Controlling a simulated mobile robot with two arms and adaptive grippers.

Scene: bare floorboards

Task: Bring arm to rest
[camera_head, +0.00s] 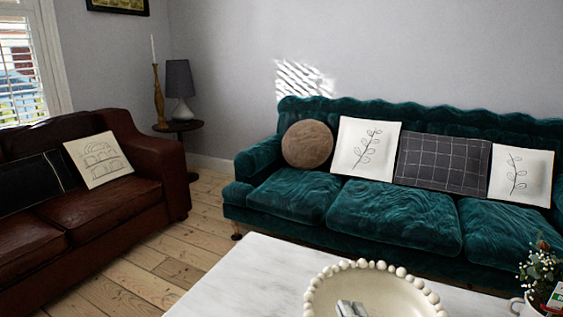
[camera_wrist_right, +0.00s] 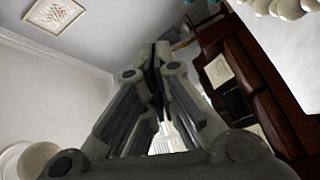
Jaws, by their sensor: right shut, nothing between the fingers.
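My right gripper (camera_wrist_right: 157,62) fills the middle of the right wrist view, its grey linkages meeting at dark fingertips that are closed together. Nothing shows between the fingers. It is held up in the air, apart from the furniture around it. In the head view I cannot make out this gripper clearly; a small grey shape (camera_head: 352,308) shows at the bottom edge, over or inside the bowl, and I cannot tell what it is. My left gripper is in neither view.
A white marble table (camera_head: 240,275) lies in front, with a cream beaded bowl (camera_head: 325,295) and a flower pot (camera_head: 540,275) at right. A teal sofa (camera_head: 390,215) stands behind, a brown leather sofa (camera_head: 100,220) at left. Bare floorboards (camera_head: 180,255) lie between.

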